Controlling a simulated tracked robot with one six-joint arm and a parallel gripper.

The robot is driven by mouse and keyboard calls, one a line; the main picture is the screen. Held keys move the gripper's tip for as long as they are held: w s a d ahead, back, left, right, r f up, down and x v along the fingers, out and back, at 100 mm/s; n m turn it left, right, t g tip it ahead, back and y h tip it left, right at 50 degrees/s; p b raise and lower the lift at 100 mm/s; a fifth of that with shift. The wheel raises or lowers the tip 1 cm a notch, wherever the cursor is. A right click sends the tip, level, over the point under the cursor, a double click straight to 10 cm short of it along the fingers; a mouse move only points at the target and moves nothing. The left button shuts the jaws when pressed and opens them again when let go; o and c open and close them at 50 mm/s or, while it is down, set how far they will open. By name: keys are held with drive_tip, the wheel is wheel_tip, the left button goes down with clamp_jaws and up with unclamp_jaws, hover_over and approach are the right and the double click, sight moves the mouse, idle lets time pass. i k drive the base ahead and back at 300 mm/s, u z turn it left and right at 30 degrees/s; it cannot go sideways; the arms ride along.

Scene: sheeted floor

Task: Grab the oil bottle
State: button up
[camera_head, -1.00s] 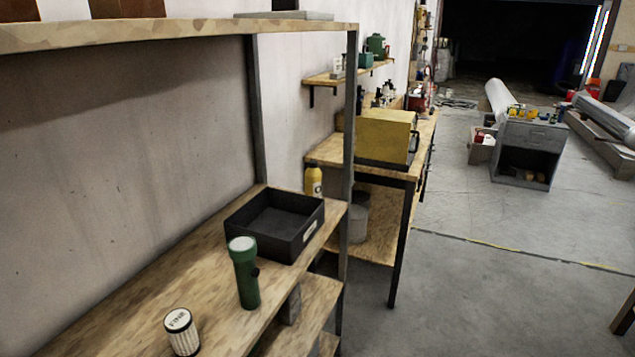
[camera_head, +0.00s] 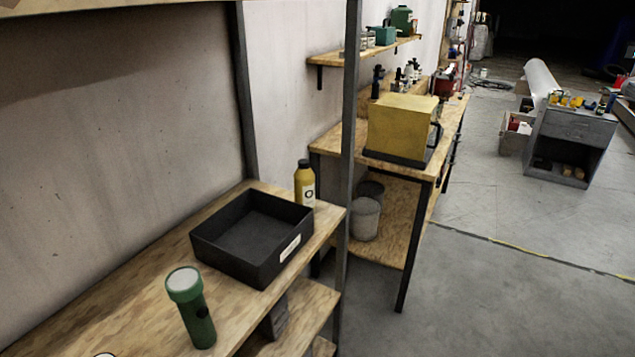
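A yellow bottle (camera_head: 305,186) with a black cap and a white label stands upright at the far end of the wooden shelf (camera_head: 120,290), just behind a black tray. It looks like the oil bottle. The tray hides its lower part. It stands close to the shelf's metal post. My gripper is not in view.
The open black tray (camera_head: 283,272) is empty. A green flashlight (camera_head: 191,308) stands upright nearer on the shelf. A grey metal post (camera_head: 347,150) rises at the shelf's corner. Beyond are a workbench with a yellow box (camera_head: 398,130) and a grey cabinet (camera_head: 570,145).

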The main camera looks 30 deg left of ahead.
sight(304, 180)
drive_tip(key=i, duration=2.6)
drive_tip(key=u, duration=2.7)
